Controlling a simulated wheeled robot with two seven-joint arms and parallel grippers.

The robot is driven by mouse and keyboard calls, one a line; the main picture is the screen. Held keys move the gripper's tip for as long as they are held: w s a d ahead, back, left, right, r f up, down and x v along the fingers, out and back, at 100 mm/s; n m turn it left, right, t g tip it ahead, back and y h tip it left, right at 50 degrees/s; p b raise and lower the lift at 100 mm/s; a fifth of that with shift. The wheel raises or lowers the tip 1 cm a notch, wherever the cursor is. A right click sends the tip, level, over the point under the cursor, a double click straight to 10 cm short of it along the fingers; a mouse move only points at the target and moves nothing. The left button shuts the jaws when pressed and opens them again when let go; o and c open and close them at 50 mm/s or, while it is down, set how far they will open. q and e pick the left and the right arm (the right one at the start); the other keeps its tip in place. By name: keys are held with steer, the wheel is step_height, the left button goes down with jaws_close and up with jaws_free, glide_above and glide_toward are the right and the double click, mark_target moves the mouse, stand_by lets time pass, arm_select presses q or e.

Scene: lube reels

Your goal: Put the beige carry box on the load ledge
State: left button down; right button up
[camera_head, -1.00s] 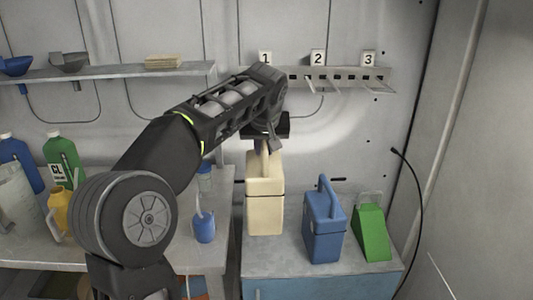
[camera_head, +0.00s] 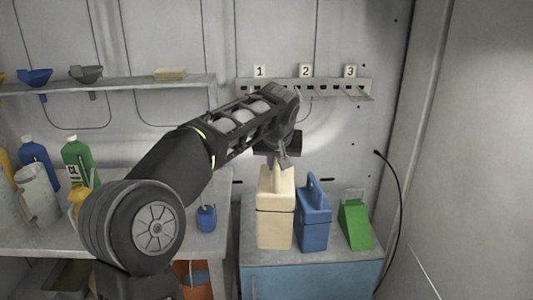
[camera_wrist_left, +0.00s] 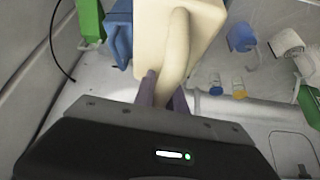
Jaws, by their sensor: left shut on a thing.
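The beige carry box (camera_head: 276,218) is upright, with its handle at the top. My left gripper (camera_head: 280,163) is shut on that handle from above. In the left wrist view the fingers (camera_wrist_left: 163,92) close around the beige handle (camera_wrist_left: 178,50). The box is in front of or over the left part of the grey ledge top (camera_head: 312,258) of a blue-fronted cabinet. I cannot tell whether its bottom touches the top. My right gripper is not in view.
A blue carry box (camera_head: 314,222) stands close to the right of the beige one. A green wedge-shaped container (camera_head: 355,224) stands further right. A workbench (camera_head: 130,238) with bottles and a small blue can (camera_head: 206,218) is to the left. Numbered hooks (camera_head: 305,88) are on the wall.

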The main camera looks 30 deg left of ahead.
arm_select(q)
steer(key=s+d+f+m+h+b, duration=0.1)
steer(key=s+d+f+m+b, duration=0.2)
steer(key=d+f, duration=0.7)
steer(key=s+d+f+m+t+h+b, duration=0.1)
steer(key=s+d+f+m+h+b, duration=0.1)
steer(key=d+f, duration=0.8)
step_height(320, 180, down, 6)
steer(key=s+m+b, duration=0.1)
steer(key=s+b, duration=0.1)
steer(key=b, duration=0.1)
steer(key=shift+d, duration=0.2)
steer(key=shift+r, duration=0.1)
